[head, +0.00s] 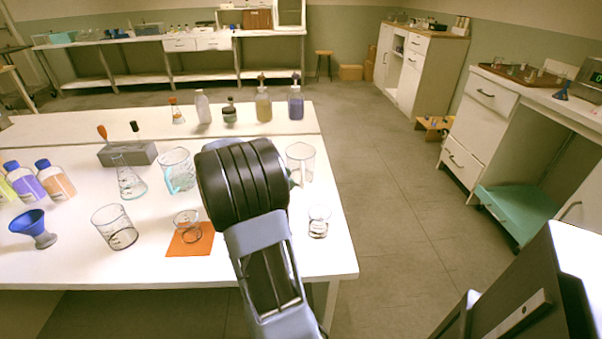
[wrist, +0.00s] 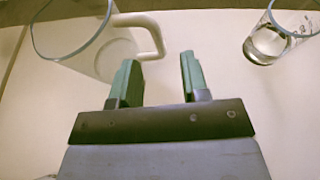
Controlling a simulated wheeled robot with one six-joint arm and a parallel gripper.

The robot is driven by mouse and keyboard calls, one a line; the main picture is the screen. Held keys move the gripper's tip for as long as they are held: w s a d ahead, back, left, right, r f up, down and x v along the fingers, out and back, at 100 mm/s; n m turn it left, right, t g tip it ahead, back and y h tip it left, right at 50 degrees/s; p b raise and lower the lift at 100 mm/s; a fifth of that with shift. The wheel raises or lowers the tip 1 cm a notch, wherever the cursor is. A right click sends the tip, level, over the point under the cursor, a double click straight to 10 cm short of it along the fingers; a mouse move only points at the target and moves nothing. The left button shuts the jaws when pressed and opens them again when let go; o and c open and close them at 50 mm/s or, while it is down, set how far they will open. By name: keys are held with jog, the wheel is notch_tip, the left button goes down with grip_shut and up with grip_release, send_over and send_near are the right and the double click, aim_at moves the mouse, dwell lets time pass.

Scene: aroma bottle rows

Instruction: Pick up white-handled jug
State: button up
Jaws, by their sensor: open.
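The white-handled jug (wrist: 85,55) is a clear glass vessel at the upper left of the wrist view. Its off-white handle (wrist: 155,35) sticks out to the right, ahead of the gap between my fingers. My gripper (wrist: 158,75) is open and empty, with two green fingers. The left fingertip appears close to the handle's lower end; I cannot tell whether they touch.
A small glass beaker (head: 319,222) stands near the right table edge, right of my fingers in the wrist view (wrist: 270,42). A teal-handled jug (head: 176,170), a beaker (head: 114,228) and an orange mat (head: 190,241) lie left. Several bottles stand at the back.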

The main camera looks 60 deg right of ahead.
aim_at(303, 186)
jog(key=shift+b+x, duration=0.9)
jog(key=shift+x, duration=2.1)
jog(key=shift+w, duration=0.1)
grip_shut()
